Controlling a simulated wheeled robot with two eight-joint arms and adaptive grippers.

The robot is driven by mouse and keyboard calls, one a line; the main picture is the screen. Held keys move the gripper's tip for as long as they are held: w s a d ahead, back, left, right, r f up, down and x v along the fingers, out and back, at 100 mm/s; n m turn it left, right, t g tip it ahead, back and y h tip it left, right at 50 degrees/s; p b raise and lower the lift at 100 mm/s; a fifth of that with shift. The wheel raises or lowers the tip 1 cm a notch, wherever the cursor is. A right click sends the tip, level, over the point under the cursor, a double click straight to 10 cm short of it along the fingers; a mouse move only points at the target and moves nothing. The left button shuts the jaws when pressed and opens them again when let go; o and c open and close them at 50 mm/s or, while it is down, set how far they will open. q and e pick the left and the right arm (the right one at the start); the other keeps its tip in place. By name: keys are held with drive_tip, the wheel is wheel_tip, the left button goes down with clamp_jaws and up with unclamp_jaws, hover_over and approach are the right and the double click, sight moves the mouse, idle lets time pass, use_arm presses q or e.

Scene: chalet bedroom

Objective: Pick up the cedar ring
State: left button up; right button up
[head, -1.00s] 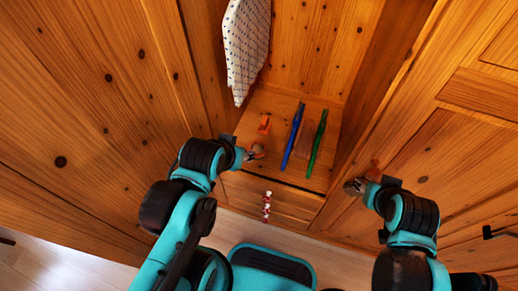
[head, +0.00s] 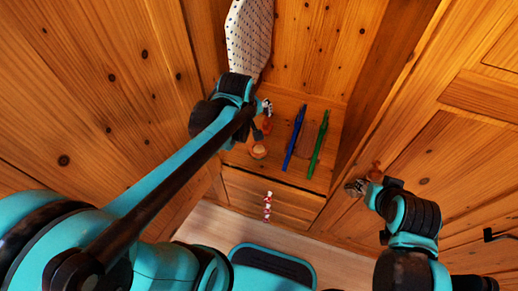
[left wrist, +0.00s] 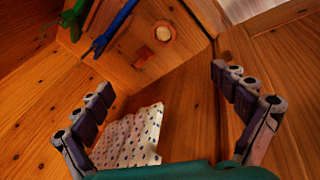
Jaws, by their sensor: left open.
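A small round tan ring (head: 258,151), which looks like the cedar ring, lies on the wooden shelf in the head view, near the front left. It also shows at the top of the left wrist view (left wrist: 165,33). My left gripper (head: 265,107) is over the left back part of the shelf, farther back than the ring. In the left wrist view its fingers (left wrist: 162,88) are spread wide with nothing between them touching; the ring is beyond them. My right gripper (head: 357,187) is at the right, beside the wooden door, its fingers too small to read.
A small orange-red piece (head: 267,125) lies just behind the ring. Blue (head: 294,137) and green (head: 318,143) long items lie to the right on the shelf (head: 285,176). A dotted white cloth (head: 249,38) hangs at the left. Wooden side walls close in the space.

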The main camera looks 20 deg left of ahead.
use_arm(q)
drive_tip(key=w+f+n+g, duration=0.2)
drive_tip(key=w+f+n, duration=0.7)
drive_tip(key=f, duration=0.1)
drive_tip(key=n+g, duration=0.2)
drive_tip(key=n, duration=0.5)
hover_over(257, 150)
drive_tip(key=f, duration=1.4)
drive_tip(key=shift+w+d+f+b, duration=0.15)
drive_tip(key=shift+w+d+b, duration=0.1)
drive_tip(key=shift+d+b, duration=0.05)
drive_tip(key=shift+m, duration=0.3)
drive_tip(key=f+b, duration=0.1)
drive_tip(key=f, duration=0.1)
drive_tip(key=f+b, duration=0.1)
drive_tip(key=f, duration=0.2)
drive_tip(key=shift+s+a+f, duration=0.15)
drive_tip(key=shift+a, duration=0.05)
drive_tip(key=shift+c, duration=0.4)
drive_tip(key=c, duration=1)
